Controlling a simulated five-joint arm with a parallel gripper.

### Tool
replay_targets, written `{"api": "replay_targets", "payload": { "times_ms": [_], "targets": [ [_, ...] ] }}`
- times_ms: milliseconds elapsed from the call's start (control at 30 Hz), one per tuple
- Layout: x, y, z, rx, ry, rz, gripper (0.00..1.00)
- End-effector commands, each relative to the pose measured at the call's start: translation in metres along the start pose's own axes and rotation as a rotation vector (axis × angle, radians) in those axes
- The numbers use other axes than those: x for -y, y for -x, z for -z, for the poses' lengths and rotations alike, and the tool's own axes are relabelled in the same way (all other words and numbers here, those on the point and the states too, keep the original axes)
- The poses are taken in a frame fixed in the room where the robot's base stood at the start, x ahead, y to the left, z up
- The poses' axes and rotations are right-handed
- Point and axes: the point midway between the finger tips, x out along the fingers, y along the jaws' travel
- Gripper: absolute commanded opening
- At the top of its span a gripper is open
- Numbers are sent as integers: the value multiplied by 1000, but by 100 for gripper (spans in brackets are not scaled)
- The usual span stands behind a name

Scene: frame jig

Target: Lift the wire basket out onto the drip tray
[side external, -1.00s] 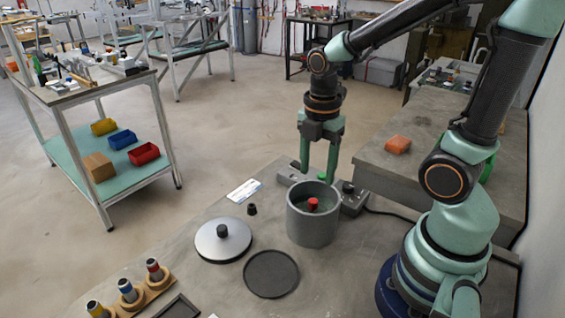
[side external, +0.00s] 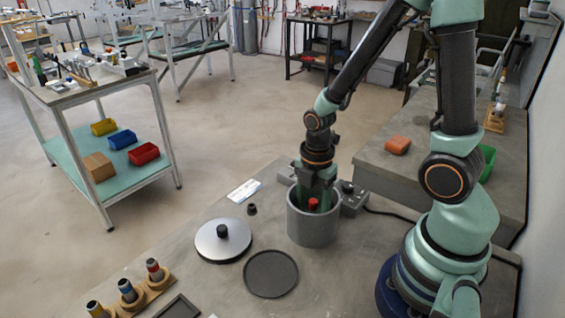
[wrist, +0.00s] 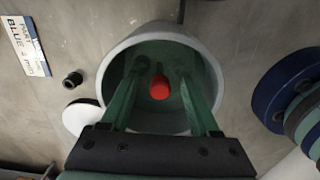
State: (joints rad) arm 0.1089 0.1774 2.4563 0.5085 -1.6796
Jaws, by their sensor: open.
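A grey cylindrical pot (side external: 313,228) stands on the bench, its lid off. Inside it a red knob (side external: 313,204) shows, and in the wrist view the red knob (wrist: 160,88) sits near the middle of the pot's mouth. The basket's wire body cannot be made out. My gripper (side external: 314,198) is lowered into the pot. In the wrist view my gripper (wrist: 160,95) is open, one finger on each side of the knob with gaps. The round dark drip tray (side external: 271,274) lies empty at the pot's front left.
A silver lid with a black knob (side external: 222,240) lies left of the pot. A small black cap (side external: 252,209) and a white label card (side external: 244,190) lie behind it. Grey control boxes (side external: 352,198) stand close behind the pot. Ringed pegs (side external: 130,290) stand front left.

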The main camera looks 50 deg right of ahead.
Motion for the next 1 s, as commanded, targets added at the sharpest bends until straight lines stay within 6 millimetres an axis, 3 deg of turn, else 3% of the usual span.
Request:
{"api": "replay_targets", "payload": {
  "times_ms": [333,367,500,533,1000],
  "targets": [
    [0,-6,0,0,0,-1,62],
    [0,-6,0,0,0,-1,58],
    [0,-6,0,0,0,-1,5],
    [0,-6,0,0,0,-1,0],
    [-1,-1,0,0,0,-4,0]
  ]
}}
